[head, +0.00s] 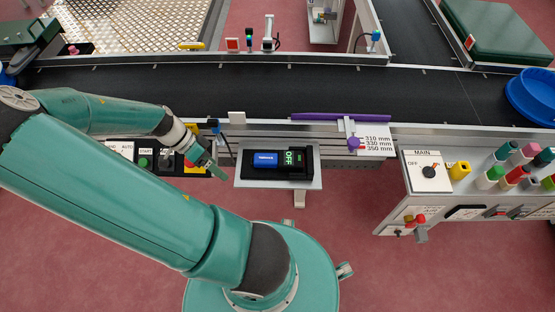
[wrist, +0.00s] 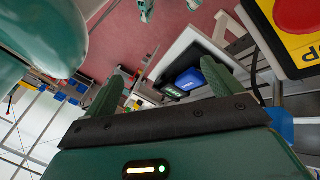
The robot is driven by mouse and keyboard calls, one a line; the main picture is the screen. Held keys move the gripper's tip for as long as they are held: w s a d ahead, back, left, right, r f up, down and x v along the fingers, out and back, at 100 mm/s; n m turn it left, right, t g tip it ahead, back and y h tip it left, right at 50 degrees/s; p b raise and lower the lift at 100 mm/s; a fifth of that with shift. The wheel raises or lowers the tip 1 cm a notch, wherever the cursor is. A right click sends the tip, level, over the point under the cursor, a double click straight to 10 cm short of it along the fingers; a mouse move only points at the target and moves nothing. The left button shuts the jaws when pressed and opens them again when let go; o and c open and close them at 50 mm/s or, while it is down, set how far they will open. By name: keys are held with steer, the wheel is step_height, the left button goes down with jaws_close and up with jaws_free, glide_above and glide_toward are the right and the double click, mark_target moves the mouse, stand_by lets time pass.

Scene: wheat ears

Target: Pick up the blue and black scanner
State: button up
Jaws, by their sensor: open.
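The blue and black scanner (head: 266,160) lies in a black holder on a small grey shelf (head: 308,182) at the front of the conveyor in the head view. Beside its blue part is a black part with a green OFF display (head: 289,157). The scanner's blue part (wrist: 190,78) also shows in the wrist view, beyond the fingers. My gripper (head: 217,172) is to the left of the scanner, apart from it. In the wrist view my gripper (wrist: 160,88) has its two green fingers spread, with nothing between them.
The dark conveyor belt (head: 270,90) runs behind the shelf. A purple bar (head: 325,117) lies along its edge.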

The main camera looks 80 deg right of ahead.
mark_target(278, 158)
steer(key=s+d+r+m+g+h, duration=0.25)
steer(key=s+d+m+g, duration=0.25)
steer(key=s+d+m, duration=0.5)
steer(key=shift+n, duration=0.8)
steer(key=f, duration=0.3)
steer(key=d+f, duration=0.1)
steer(key=f, duration=0.2)
steer(key=d+f, duration=0.1)
steer(key=f, duration=0.2)
steer(key=shift+w+d+f, duration=0.1)
steer(key=shift+w+f, duration=0.05)
steer(key=shift+w, duration=0.25)
steer(key=shift+h, duration=0.25)
steer(key=x, duration=0.6)
steer(key=shift+s+f, duration=0.1)
steer(key=shift+s, duration=0.1)
steer(key=c, duration=1.6)
steer(key=shift+o, duration=0.2)
